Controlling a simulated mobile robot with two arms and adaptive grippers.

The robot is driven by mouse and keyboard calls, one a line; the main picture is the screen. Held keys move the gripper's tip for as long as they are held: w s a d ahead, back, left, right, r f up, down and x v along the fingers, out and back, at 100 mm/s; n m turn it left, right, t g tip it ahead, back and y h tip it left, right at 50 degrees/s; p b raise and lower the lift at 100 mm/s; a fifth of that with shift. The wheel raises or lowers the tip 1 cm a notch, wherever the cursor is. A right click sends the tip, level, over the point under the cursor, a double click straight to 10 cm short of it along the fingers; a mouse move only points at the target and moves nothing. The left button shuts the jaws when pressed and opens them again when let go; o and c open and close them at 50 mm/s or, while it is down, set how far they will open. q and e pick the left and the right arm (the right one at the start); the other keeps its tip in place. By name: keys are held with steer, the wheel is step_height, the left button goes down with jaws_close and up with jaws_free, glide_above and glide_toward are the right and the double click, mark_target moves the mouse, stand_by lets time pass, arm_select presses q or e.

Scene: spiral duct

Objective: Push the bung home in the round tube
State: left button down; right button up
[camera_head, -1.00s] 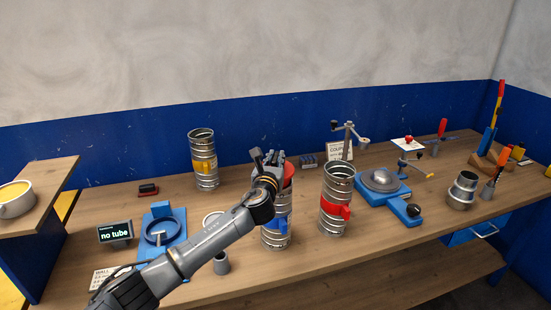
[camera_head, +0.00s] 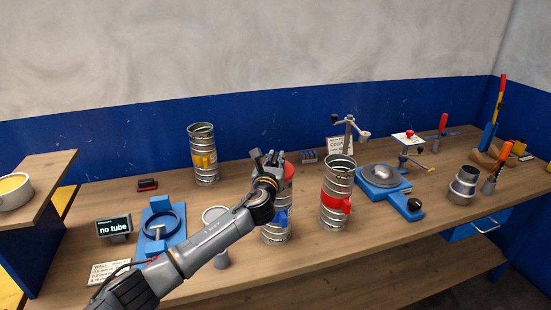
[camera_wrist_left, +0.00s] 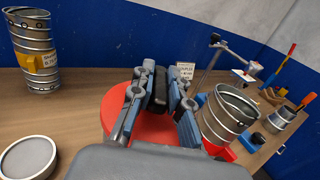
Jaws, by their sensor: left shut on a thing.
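The red bung (camera_head: 289,171) sits at the top of the ribbed metal tube with the blue band (camera_head: 280,225). In the left wrist view the bung is a wide red disc (camera_wrist_left: 115,108) with a dark upright grip (camera_wrist_left: 160,90) on it. My left gripper (camera_head: 266,160) is above this tube and shut on the bung's grip, also seen in the left wrist view (camera_wrist_left: 157,95). The gripper and forearm hide part of the tube's rim, so I cannot tell how deep the bung sits. My right gripper is in neither view.
A red-banded open tube (camera_head: 337,200) stands close on the right. A yellow-banded tube (camera_head: 203,154) stands behind left. A blue ring fixture (camera_head: 160,230) and a "no tube" display (camera_head: 114,227) are left. A blue fixture with a grey dome (camera_head: 381,178) is right.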

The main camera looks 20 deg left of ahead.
arm_select(q)
steer(key=shift+f, duration=0.3)
steer(key=c, duration=1.2)
jaws_free()
steer(key=shift+s, duration=0.1)
steer(key=s+d, duration=0.1)
steer(key=s, duration=1)
steer(key=shift+s+d, duration=0.2)
steer(key=shift+s, duration=0.2)
steer(key=shift+r, duration=0.1)
